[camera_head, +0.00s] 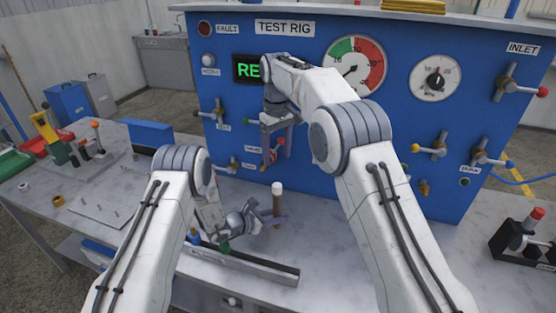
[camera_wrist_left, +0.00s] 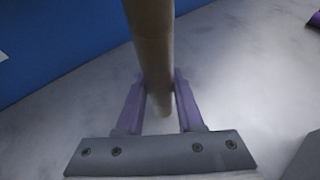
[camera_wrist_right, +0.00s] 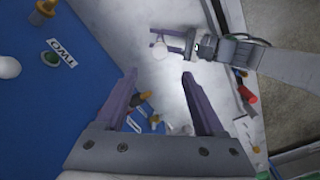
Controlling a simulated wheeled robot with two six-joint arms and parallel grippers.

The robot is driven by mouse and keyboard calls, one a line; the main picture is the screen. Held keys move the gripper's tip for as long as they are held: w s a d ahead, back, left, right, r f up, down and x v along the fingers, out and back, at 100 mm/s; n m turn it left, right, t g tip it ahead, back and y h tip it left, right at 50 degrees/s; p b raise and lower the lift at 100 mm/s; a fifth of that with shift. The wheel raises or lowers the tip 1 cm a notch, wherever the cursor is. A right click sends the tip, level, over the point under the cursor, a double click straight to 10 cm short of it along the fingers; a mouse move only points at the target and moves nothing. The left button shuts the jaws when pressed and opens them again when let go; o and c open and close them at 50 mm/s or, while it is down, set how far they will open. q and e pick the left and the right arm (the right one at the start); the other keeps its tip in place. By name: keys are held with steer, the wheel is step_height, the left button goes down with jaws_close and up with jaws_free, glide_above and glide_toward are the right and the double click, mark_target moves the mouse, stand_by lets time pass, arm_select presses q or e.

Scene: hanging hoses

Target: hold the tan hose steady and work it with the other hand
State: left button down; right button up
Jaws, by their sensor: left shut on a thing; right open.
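The tan hose (camera_head: 277,204) stands roughly upright in front of the blue panel, with a white end on top. My left gripper (camera_head: 270,221) is shut on it below that end. In the left wrist view the tan hose (camera_wrist_left: 152,40) runs between the purple fingers of my left gripper (camera_wrist_left: 158,88). My right gripper (camera_head: 277,143) is open and empty, above the hose and close to the panel. In the right wrist view the open fingers of my right gripper (camera_wrist_right: 160,90) are apart from the hose's white end (camera_wrist_right: 159,51), which shows beyond them beside my left gripper.
The blue test rig panel (camera_head: 385,150) rises behind, with valves and gauges sticking out, such as the inlet valve (camera_head: 515,88). A long dark tray (camera_head: 250,262) lies in front of the hose. A black rack (camera_head: 525,240) stands at right. The tabletop (camera_head: 355,270) is bare between them.

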mark_target(277, 185)
step_height(277, 185, down, 12)
steer(key=shift+f, duration=0.1)
stand_by(0.5)
jaws_close()
